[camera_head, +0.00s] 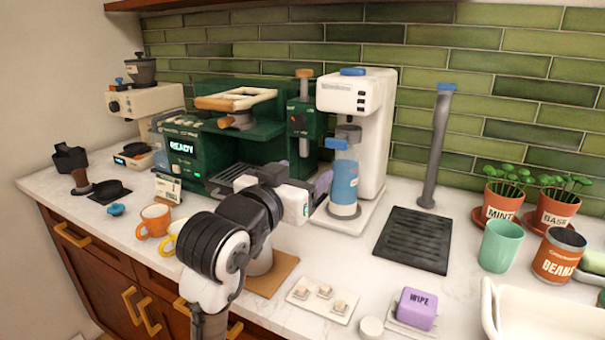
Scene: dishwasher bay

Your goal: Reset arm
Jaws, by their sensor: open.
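My arm rises from the bottom edge, left of centre, and bends over the counter (285,313). My gripper (322,186) is open, with greyish-purple fingers. It hangs in front of the green espresso machine (182,150). Its fingertips appear just left of the blue cup (344,182) under the white machine (371,120). I cannot tell whether they touch the cup. The arm hides part of the espresso machine's front and part of a yellow-handled mug (170,243).
An orange mug (154,220) stands left of my arm. A white tray of small cubes (322,300) and a purple WIPE block (416,308) lie at the front. A black drain mat (414,240) and grey column (436,150) are to the right. Farther right are a green cup (500,246) and plants.

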